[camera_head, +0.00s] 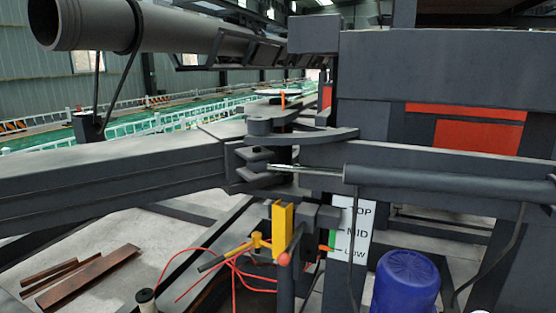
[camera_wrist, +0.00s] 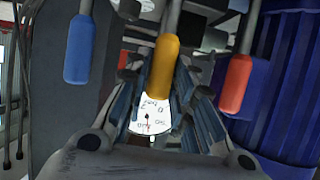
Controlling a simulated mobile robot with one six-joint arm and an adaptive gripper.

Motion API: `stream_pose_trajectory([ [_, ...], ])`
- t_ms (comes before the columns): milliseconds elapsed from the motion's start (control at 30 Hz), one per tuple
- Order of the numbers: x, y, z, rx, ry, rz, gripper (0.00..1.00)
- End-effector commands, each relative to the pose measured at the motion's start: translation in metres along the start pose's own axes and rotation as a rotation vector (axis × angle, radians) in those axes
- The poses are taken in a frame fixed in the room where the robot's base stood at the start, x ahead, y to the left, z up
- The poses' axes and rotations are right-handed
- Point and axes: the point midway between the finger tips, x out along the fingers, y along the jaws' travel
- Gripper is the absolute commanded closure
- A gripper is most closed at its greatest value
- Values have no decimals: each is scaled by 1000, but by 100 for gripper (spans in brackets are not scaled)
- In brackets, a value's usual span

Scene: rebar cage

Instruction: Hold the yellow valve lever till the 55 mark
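In the wrist view the yellow valve lever (camera_wrist: 164,65) hangs at the centre, with its rounded end towards me. The two fingers of my gripper (camera_wrist: 165,78) stand on either side of it, close to its shaft. I cannot tell whether they touch it or grip it. A white gauge dial (camera_wrist: 150,121) with dark marks and a needle shows below the lever's end, between the fingers. Its figures are too small and turned to read surely, and the fingers hide part of it. My gripper is not clearly seen in the head view.
A blue lever (camera_wrist: 79,50) is left of the yellow one and a red lever (camera_wrist: 237,85) right of it. A ribbed blue motor-like body (camera_wrist: 290,90) is close on the right. In the head view, a TOP/MID/LOW sign (camera_head: 359,232) stands near red hoses (camera_head: 235,280).

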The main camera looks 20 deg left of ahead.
Motion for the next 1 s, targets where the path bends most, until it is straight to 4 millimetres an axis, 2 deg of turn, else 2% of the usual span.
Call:
stream_pose_trajectory([
  [167, 0, 0, 2, 0, -1, 0, 63],
  [467, -2, 0, 2, 1, -2, 0, 63],
  [567, -12, 0, 1, 2, -5, 0, 63],
  [1000, -78, 0, 0, 3, -4, 1, 63],
])
